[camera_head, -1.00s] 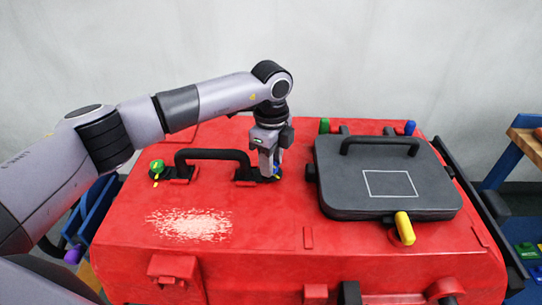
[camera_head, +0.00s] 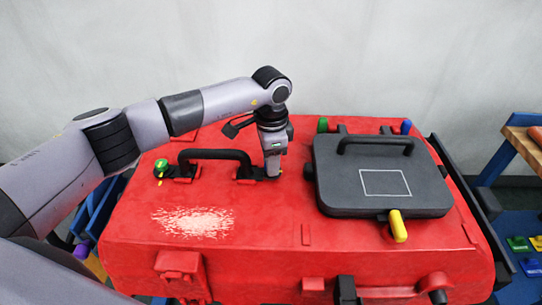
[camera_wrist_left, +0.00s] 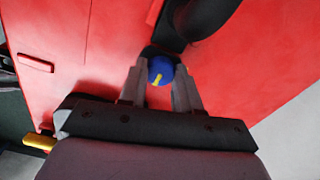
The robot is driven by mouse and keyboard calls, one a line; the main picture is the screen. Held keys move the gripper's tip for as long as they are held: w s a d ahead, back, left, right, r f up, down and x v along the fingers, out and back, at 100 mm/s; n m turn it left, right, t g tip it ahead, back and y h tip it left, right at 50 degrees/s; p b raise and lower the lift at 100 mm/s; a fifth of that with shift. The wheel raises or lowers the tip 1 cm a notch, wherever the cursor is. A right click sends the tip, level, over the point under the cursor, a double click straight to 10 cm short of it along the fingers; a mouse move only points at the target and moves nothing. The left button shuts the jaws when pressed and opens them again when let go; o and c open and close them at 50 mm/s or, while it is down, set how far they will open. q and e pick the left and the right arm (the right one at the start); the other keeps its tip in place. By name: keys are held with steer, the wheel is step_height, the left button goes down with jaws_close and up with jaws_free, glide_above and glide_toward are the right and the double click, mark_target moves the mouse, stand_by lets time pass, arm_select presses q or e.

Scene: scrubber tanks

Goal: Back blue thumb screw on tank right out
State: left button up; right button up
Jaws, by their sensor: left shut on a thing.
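A red tank (camera_head: 270,225) fills the middle of the head view, with a black bar handle (camera_head: 213,155) on its top. My left gripper (camera_head: 270,176) points down at the handle's right foot. In the left wrist view its two fingers (camera_wrist_left: 160,88) are shut on the blue thumb screw (camera_wrist_left: 160,69), one on each side. The screw's yellow mark points down and slightly left in that view. In the head view the gripper hides the blue screw. A green thumb screw (camera_head: 161,166) sits at the handle's left foot. My right gripper is not in view.
A dark grey lid (camera_head: 382,200) with its own handle covers the tank's right part. A green knob (camera_head: 323,125), a blue knob (camera_head: 406,127) and a yellow knob (camera_head: 398,226) stand around it.

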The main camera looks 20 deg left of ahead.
arm_select(q)
steer(key=shift+s+f, duration=0.15)
steer(key=shift+f, duration=0.2)
steer(key=o, duration=0.8)
steer(key=shift+r, duration=0.15)
steer(key=shift+r, duration=0.2)
step_height(320, 180, up, 7)
steer(key=shift+f+b, duration=0.15)
steer(key=shift+b, duration=0.2)
